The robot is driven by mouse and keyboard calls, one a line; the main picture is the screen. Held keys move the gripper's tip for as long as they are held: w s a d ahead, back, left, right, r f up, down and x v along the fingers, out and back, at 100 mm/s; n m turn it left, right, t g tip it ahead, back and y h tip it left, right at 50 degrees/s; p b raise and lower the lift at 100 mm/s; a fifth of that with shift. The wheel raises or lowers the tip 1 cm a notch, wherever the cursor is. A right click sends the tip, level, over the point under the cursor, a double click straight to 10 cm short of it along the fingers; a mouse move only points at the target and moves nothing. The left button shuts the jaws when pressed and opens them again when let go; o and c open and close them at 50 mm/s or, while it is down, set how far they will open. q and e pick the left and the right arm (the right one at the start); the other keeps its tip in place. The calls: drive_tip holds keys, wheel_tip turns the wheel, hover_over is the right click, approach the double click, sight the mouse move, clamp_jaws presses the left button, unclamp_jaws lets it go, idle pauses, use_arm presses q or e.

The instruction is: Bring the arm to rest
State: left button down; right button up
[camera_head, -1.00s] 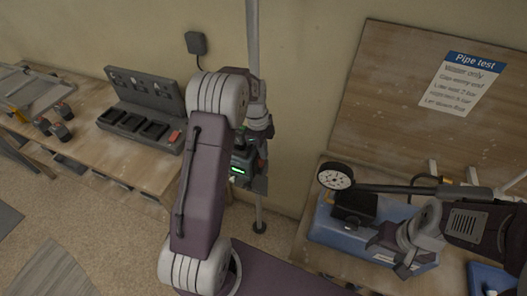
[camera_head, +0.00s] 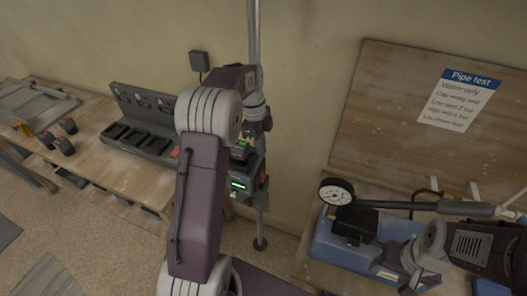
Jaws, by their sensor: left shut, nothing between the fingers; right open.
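My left arm rises through the middle of the view and bends over at the top. Its gripper (camera_head: 243,147) points down just above a dark device with a lit green display (camera_head: 239,185) on an upright pole. Its fingers are small and partly hidden by my arm; they look shut with nothing between them. I cannot tell whether they touch the device. My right arm comes in from the right. Its gripper (camera_head: 408,271) is open and empty, over the near right part of a blue case (camera_head: 332,243) on the right bench.
The pole (camera_head: 255,30) stands by the wall. A board (camera_head: 400,90) with a "Pipe test" sheet (camera_head: 460,100) stands behind. A charger rack (camera_head: 140,125) and batteries (camera_head: 68,125) sit on the left bench.

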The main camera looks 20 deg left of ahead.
use_arm(q)
drive_tip(key=shift+a, duration=0.1)
drive_tip(key=s+d+r+n, duration=0.1)
drive_tip(key=s+d, duration=0.8)
drive_tip(key=s, duration=0.1)
drive_tip(key=s+f+n+t+y, duration=0.1)
drive_tip(key=s+f+n, duration=0.6)
drive_tip(key=n, duration=0.9)
drive_tip(key=shift+s+f+n, duration=0.3)
drive_tip(key=shift+s, duration=0.8)
